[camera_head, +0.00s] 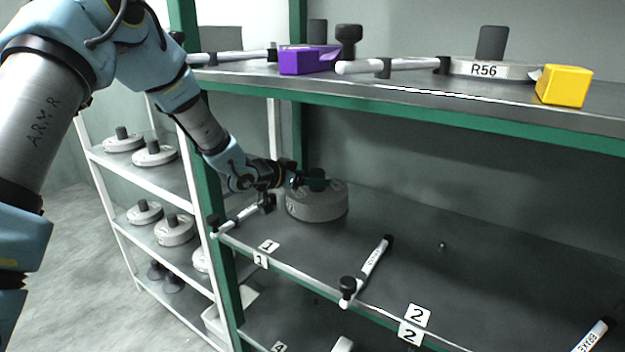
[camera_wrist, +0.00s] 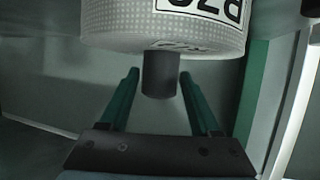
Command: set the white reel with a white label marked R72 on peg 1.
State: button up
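A pale grey-white reel (camera_head: 317,205) is at the shelf's back left, behind the front-edge "1" card (camera_head: 269,246). In the wrist view the reel (camera_wrist: 165,35) carries a white label (camera_wrist: 212,8), partly cut off, whose visible characters fit R72. My gripper (camera_head: 313,181) is at the reel's top. Its two green fingers stand either side of the reel's dark knob (camera_wrist: 160,75), with a narrow gap showing on each side, so it looks open around the knob. Peg 1 is not visible; I cannot tell whether the reel sits on it.
White brake levers lie near card 1 (camera_head: 240,215) and card 2 (camera_head: 368,264). A small stud (camera_head: 442,246) shows behind card 2. The upper shelf holds a purple block (camera_head: 305,60), a yellow block (camera_head: 564,86) and reel R56 (camera_head: 485,70). A white rack (camera_head: 130,172) holds several reels at left.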

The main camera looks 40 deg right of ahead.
jog(key=o, duration=0.3)
jog(key=shift+f, duration=0.1)
jog(key=shift+f, duration=0.1)
jog(key=b+v, duration=0.2)
jog(key=v, duration=0.9)
jog(key=shift+d+b, duration=0.1)
jog(key=shift+b, duration=0.2)
